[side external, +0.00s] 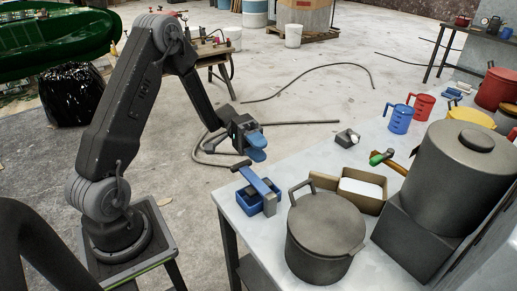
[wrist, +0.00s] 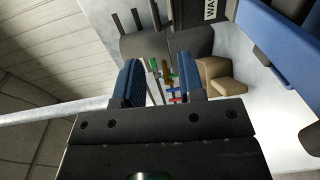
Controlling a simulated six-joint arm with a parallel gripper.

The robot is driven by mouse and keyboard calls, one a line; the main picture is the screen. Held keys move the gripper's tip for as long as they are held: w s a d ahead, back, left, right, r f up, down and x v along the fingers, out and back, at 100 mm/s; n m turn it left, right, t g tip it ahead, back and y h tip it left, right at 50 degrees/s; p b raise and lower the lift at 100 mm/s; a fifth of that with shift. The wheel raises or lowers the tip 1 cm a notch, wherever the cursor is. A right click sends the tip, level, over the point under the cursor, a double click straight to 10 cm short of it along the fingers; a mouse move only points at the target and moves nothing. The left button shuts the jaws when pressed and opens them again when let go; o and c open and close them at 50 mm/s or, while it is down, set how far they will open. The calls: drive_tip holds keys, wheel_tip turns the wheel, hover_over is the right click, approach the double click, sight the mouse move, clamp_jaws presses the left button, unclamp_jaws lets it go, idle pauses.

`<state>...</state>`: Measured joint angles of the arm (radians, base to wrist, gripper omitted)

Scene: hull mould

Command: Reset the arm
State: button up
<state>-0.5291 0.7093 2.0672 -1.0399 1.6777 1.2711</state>
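My arm is raised over the floor at the left of the worktable in the side view. My gripper (side external: 257,148) has blue fingers and hangs in the air just beyond the table's left corner. It is above and apart from the blue tool lying over the blue bin (side external: 252,203). In the wrist view, the two blue fingers of my gripper (wrist: 160,80) stand apart with a gap between them. Nothing is held between them; distant table items show through the gap.
The worktable (side external: 232,205) holds a lidded grey pot (side external: 325,240), a cardboard box (side external: 362,187), a green-ended hammer (side external: 382,157), a blue jug (side external: 400,119), a red jug (side external: 424,107) and a large dark pot (side external: 465,170). Hoses lie on the floor. Air around my gripper is clear.

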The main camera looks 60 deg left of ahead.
drive_tip(key=s+d+r+t+y, duration=0.2)
drive_tip(key=s+d+r+y, duration=0.1)
drive_tip(key=s+r+y, duration=0.3)
drive_tip(key=s+d+r+t+y, duration=0.3)
drive_tip(key=s+r+y, duration=0.4)
drive_tip(key=s+y, duration=0.3)
drive_tip(key=shift+d+r+t+y, duration=0.15)
drive_tip(key=shift+r+t+y, duration=0.15)
drive_tip(key=shift+y, duration=0.2)
drive_tip(key=shift+s, duration=0.1)
